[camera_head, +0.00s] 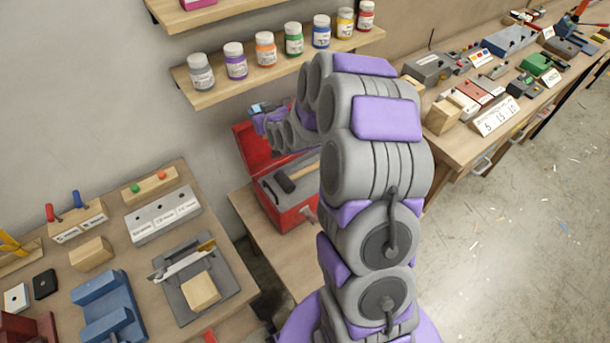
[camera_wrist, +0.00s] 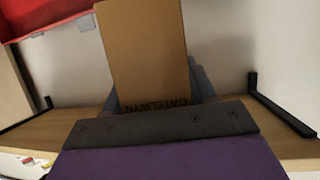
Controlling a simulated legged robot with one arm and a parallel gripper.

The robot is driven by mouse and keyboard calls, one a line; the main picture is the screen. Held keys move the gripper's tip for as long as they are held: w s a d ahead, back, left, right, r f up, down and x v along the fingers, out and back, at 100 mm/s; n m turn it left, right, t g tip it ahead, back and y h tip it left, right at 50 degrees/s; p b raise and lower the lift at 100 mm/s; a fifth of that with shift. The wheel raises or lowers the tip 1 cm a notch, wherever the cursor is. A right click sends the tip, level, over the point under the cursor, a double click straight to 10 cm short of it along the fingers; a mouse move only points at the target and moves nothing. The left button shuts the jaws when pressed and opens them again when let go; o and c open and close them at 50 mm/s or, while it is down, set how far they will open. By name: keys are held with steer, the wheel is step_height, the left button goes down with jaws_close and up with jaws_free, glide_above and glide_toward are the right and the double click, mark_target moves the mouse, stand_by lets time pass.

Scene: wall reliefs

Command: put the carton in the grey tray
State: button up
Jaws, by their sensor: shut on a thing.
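The carton (camera_wrist: 145,50) is a flat-faced brown box with dark lettering along its near edge. In the wrist view it stands out from my gripper (camera_wrist: 157,92), whose grey-blue fingers press on its two sides. In the head view my gripper (camera_head: 262,108) is small and partly hidden behind my arm; I cannot make out the carton there. A grey tray (camera_head: 268,189) sits in the open red toolbox (camera_head: 297,217), below my gripper, with a dark-headed hammer (camera_head: 290,181) across it. My arm covers its right part.
A wall shelf (camera_head: 285,60) with several paint jars is behind and above my gripper. A left bench (camera_head: 225,250) holds fixtures and wooden blocks; a right bench (camera_head: 460,145) holds tools. The wrist view shows a wooden shelf (camera_wrist: 60,128) with black brackets (camera_wrist: 283,108) close by.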

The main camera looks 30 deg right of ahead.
steer(key=w+d+f, duration=0.1)
steer(key=d+f, duration=0.3)
steer(key=d, duration=0.3)
steer(key=w+d+f, duration=0.1)
steer(key=d+f, duration=0.3)
steer(key=d, duration=0.4)
steer(key=s+d+f+n+y, duration=0.1)
steer(key=s+d+f+y, duration=0.1)
steer(key=s+d+f, duration=0.8)
steer(key=shift+n, duration=0.3)
steer(key=f, duration=0.3)
steer(key=w+d+f+b, duration=0.1)
steer(key=f, duration=0.2)
steer(key=d+f+b, duration=0.1)
steer(key=f, duration=0.2)
steer(key=shift+w, duration=0.25)
step_height(320, 180, down, 3)
steer(key=shift+a+f+b, duration=0.1)
steer(key=shift+a+b, duration=0.05)
steer(key=shift+b, duration=0.4)
steer(key=o, duration=1.2)
